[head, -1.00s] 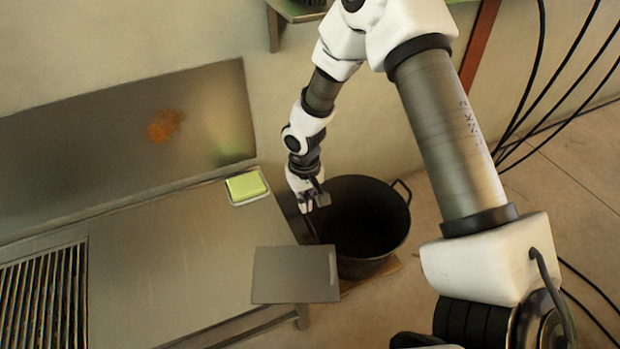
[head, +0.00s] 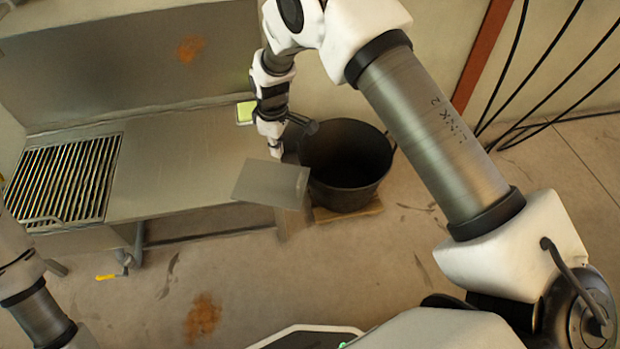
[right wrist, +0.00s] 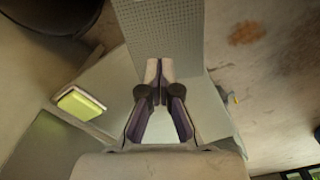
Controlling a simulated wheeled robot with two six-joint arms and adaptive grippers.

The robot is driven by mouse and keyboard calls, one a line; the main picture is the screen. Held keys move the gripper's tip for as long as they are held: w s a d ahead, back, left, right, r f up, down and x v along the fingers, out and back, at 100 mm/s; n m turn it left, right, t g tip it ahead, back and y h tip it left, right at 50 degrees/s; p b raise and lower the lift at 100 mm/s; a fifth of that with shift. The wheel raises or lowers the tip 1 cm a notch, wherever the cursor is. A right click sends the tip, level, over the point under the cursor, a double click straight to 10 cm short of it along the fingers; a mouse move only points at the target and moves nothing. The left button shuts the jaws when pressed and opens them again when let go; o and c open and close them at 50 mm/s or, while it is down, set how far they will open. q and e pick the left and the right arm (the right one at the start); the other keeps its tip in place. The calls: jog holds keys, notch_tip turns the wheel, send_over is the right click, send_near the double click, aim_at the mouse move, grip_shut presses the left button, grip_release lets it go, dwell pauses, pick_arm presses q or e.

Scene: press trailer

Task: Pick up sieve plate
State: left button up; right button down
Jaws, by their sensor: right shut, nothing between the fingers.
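The sieve plate, a grey plate (head: 271,184), shows in the head view by the right end of the steel table (head: 180,170). In the right wrist view the perforated sieve plate (right wrist: 164,32) extends away from just ahead of my fingertips. My right gripper (head: 276,150) is at the plate's far side in the head view. In the right wrist view my right gripper (right wrist: 159,70) has its fingers together, at the plate's near edge. I cannot tell whether they touch it. My left gripper is out of view; only part of that arm shows at the lower left.
A grate (head: 66,180) fills the table's left part. The front floor is mostly clear.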

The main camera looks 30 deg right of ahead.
aim_at(302, 191)
jog(key=f+b, duration=0.1)
jog(key=f, duration=0.3)
jog(key=f+b, duration=0.2)
jog(key=f, duration=0.2)
jog(key=f+b, duration=0.1)
jog(key=f, duration=0.2)
jog(key=shift+s+a+f, duration=0.1)
jog(key=shift+a+f, duration=0.2)
jog(key=shift+f, duration=0.1)
jog(key=shift+s+d+r+b, duration=0.15)
jog(key=shift+s+d+b, duration=0.05)
jog(key=shift+s+d, duration=0.35)
jog(key=shift+s+d+r+b, duration=0.15)
jog(key=shift+s+d+b, duration=0.05)
jog(key=shift+s+d, duration=0.3)
jog(key=shift+s+d+r, duration=0.1)
jog(key=shift+s+d, duration=0.25)
jog(key=shift+s+d+r, duration=0.1)
jog(key=shift+s+d, duration=0.05)
jog(key=shift+s+d+r+p, duration=0.15)
jog(key=shift+s+d+p, duration=0.7)
jog(key=shift+p, duration=0.4)
jog(key=shift+s+d, duration=0.15)
jog(key=shift+s, duration=0.1)
jog(key=shift+f, duration=0.25)
